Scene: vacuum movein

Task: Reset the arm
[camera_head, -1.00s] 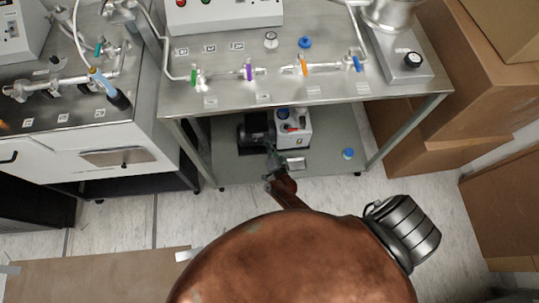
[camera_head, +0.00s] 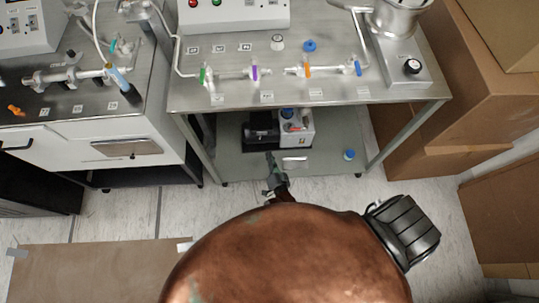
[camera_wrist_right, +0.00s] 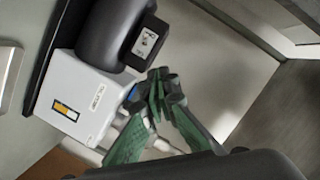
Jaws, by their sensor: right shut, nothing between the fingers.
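My right gripper (camera_head: 276,178) points toward the lower shelf of the metal table, in front of the vacuum pump (camera_head: 294,130). In the right wrist view its green fingers (camera_wrist_right: 160,92) come together at the tips, shut with nothing between them. The pump shows there as a white box (camera_wrist_right: 85,97) and a black motor (camera_wrist_right: 112,30), just beyond the fingertips. Part of the pump is hidden behind the fingers. My left gripper is not in view.
The metal table (camera_head: 300,94) carries glass tubing with coloured valves above the shelf (camera_head: 235,165). A blue-capped item (camera_head: 349,155) sits at the shelf's right. Cardboard boxes (camera_head: 440,105) stand on the right and a white cabinet (camera_head: 95,150) on the left.

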